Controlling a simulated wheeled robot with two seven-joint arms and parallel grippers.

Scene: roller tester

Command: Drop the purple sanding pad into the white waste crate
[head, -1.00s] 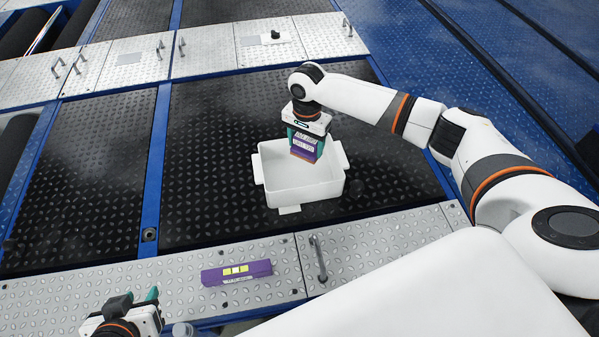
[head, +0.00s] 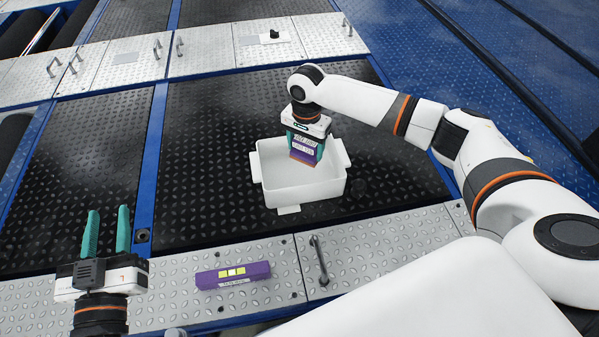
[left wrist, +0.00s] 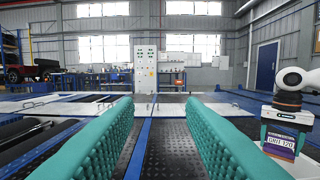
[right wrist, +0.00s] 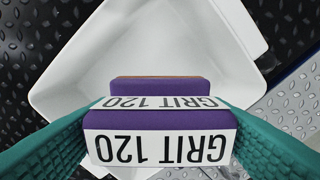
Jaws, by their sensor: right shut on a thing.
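The purple sanding pad (head: 303,150) has a white "GRIT 120" label and an orange-brown lower face. My right gripper (head: 306,140) is shut on it and holds it over the white waste crate (head: 322,189). In the right wrist view the pad (right wrist: 160,120) sits between the teal fingers, with the open crate (right wrist: 80,65) behind it. The crate's visible inside is empty. The pad also shows at the right of the left wrist view (left wrist: 278,148). My left gripper (head: 108,232) is open and empty over the near left plating.
A purple block (head: 233,275) with yellow squares lies on the near silver plate (head: 370,245). Metal handles (head: 320,260) stick up from the plates. Dark tread plate (head: 215,150) left of the crate is clear.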

